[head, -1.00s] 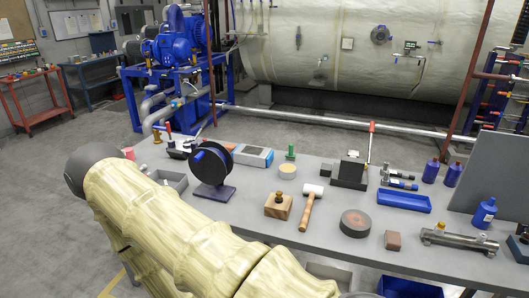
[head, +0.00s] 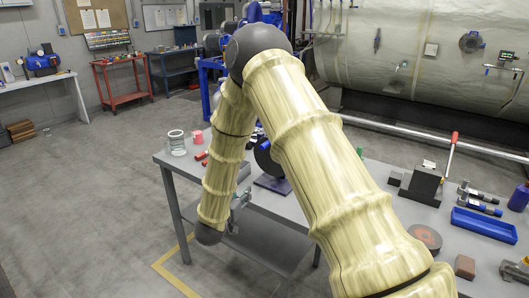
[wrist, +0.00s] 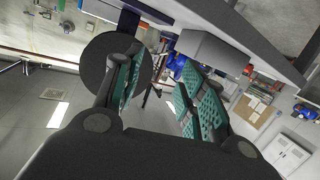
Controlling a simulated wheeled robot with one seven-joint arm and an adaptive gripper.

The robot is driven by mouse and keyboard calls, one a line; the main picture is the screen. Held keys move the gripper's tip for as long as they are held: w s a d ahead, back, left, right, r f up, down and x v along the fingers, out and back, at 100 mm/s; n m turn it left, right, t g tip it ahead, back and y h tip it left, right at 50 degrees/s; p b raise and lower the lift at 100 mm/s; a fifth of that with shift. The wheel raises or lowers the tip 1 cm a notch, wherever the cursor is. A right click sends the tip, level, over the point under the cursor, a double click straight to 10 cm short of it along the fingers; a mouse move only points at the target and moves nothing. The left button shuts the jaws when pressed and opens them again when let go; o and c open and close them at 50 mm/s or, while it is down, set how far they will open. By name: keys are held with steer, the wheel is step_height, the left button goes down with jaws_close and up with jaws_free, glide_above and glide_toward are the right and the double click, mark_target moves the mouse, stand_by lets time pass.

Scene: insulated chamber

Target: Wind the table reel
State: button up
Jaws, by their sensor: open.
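The table reel has a black disc (head: 266,160) on a dark purple base (head: 273,184). In the head view my arm hides much of it; a small blue part (head: 265,146) shows at the disc. In the wrist view the black disc (wrist: 97,62) is at the left, partly behind my left finger. My gripper (wrist: 162,82) is open, its two teal-padded fingers apart with nothing seen between them. In the head view my gripper (head: 241,197) is by the table's near edge, left of the reel's base. I cannot tell whether a finger touches the disc.
The reel stands on a long grey table (head: 385,215). A grey box (wrist: 215,50) is close to my right finger in the wrist view. A black block (head: 422,184) and blue tray (head: 484,224) are to the right.

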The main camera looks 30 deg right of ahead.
mark_target(260, 149)
steer(key=w+d+r+m+g+h, duration=0.1)
steer(key=d+r+m+g+h, duration=0.1)
steer(key=r, duration=0.4)
steer(key=w+d+r+m+g+h, duration=0.1)
steer(key=d+r+m+h, duration=0.15)
steer(key=r, duration=0.35)
steer(key=p+x, duration=0.2)
steer(key=x, duration=0.8)
steer(key=shift+d, duration=0.1)
jaws_close()
